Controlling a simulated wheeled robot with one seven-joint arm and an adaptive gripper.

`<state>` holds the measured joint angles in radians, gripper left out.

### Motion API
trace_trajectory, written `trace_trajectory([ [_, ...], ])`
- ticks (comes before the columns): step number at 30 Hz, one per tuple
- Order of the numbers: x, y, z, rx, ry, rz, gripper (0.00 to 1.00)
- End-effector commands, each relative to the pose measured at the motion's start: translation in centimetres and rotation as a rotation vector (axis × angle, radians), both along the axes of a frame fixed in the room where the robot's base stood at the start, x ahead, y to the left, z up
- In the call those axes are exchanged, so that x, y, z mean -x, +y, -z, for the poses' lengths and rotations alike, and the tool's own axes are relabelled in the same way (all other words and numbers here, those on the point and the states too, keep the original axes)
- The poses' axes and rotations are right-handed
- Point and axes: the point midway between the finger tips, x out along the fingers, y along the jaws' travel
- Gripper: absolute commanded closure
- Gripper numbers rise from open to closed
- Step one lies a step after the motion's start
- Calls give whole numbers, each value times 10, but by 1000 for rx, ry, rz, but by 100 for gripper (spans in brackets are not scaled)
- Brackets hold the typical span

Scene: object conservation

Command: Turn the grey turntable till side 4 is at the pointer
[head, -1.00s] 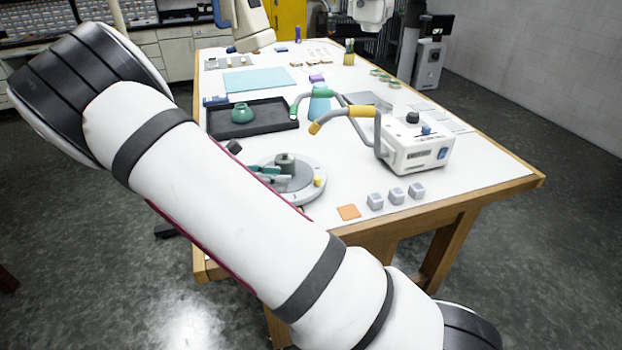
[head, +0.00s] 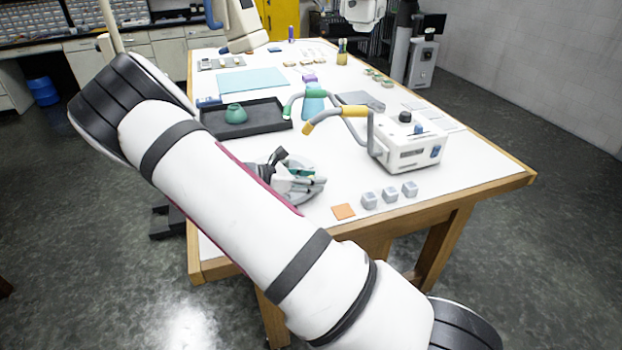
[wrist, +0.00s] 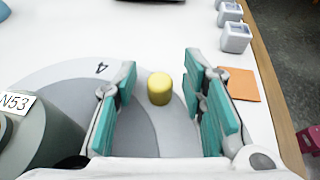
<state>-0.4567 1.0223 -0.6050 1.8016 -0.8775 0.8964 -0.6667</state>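The grey turntable (head: 307,194) lies on the white table in front of my arm, partly hidden by my arm and gripper. In the wrist view its pale rim (wrist: 62,76) carries a black number 4 (wrist: 101,68). A yellow peg (wrist: 160,88) stands upright on the rim. My gripper (wrist: 166,100) is open, with its teal-padded fingers on either side of the peg and gaps between. My gripper (head: 300,177) also shows over the turntable's right side in the head view. A grey-green round object (wrist: 45,140) labelled N53 is at left. I cannot make out the pointer.
An orange square (head: 343,211) and three grey cubes (head: 389,195) lie right of the turntable near the table edge. A white machine with bent handles (head: 408,150) stands behind them. A black tray (head: 262,116) with a green pot (head: 236,114) is farther back.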

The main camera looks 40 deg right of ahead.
Motion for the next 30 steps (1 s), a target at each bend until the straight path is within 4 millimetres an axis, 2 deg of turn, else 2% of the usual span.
trace_trajectory([
  [4, 0, 0, 0, 0, 0, 0, 62],
  [5, 0, 0, 0, 0, 0, 0, 67],
  [9, 0, 0, 0, -1, 0, 0, 98],
  [10, 0, 0, 0, -1, -1, -1, 100],
  [30, -2, 7, 5, -9, -6, 42, 100],
])
